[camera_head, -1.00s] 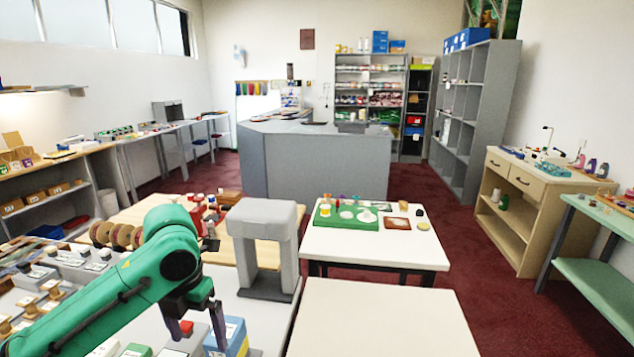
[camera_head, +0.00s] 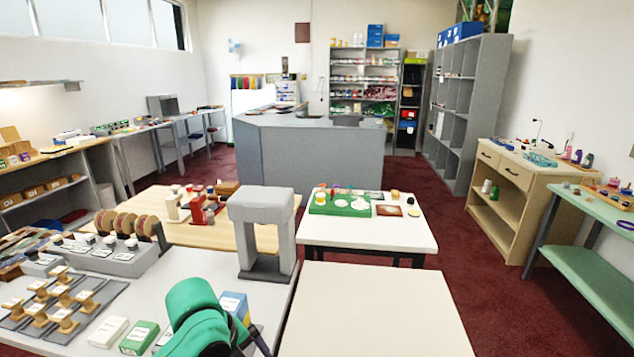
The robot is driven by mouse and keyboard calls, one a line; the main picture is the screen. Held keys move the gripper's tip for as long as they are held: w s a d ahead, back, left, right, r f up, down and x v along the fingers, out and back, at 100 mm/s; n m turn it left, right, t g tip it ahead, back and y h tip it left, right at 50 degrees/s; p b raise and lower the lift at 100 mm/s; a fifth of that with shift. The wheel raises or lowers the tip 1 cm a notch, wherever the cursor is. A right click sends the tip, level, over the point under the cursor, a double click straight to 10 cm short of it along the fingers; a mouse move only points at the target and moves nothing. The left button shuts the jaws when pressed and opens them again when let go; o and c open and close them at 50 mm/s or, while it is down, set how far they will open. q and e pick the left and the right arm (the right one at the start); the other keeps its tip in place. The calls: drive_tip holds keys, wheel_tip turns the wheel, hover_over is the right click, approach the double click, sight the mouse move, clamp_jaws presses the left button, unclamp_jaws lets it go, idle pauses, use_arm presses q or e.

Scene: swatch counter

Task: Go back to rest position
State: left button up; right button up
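My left arm, green with dark joints, shows at the bottom left of centre in the head view. Its gripper is cut off below the frame or hidden behind the arm. My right arm and gripper are not in view. No object can be seen held. The white table under my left arm carries several small boxes, among them a green one (camera_head: 139,338), a white one (camera_head: 108,331) and a blue-and-white one (camera_head: 235,306).
A grey arch-shaped stand (camera_head: 262,205) stands beside my arm. A bare cream table (camera_head: 375,310) lies to its right. A white table (camera_head: 410,232) behind holds a green tray (camera_head: 322,207). Wooden stamps (camera_head: 62,317) stand at left. Red floor is open at right.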

use_arm(q)
drive_tip(key=s+a+f+n+t+y, duration=0.1)
drive_tip(key=s+a+f+n, duration=0.5)
drive_tip(key=n, duration=0.7)
drive_tip(key=s+a+f+n+t+y, duration=0.1)
drive_tip(key=s+a+f+n, duration=0.3)
drive_tip(key=s+n, duration=0.55)
wheel_tip(320, 180, down, 21)
drive_tip(key=w+n+g, duration=0.1)
drive_tip(key=n, duration=0.2)
drive_tip(key=s+a+f+g, duration=0.1)
drive_tip(key=s+a+f, duration=0.1)
drive_tip(key=s+f, duration=1.5)
drive_tip(key=shift+s+a+m+g, duration=0.25)
drive_tip(key=shift+a+m+g, duration=0.1)
drive_tip(key=shift+a+g, duration=0.05)
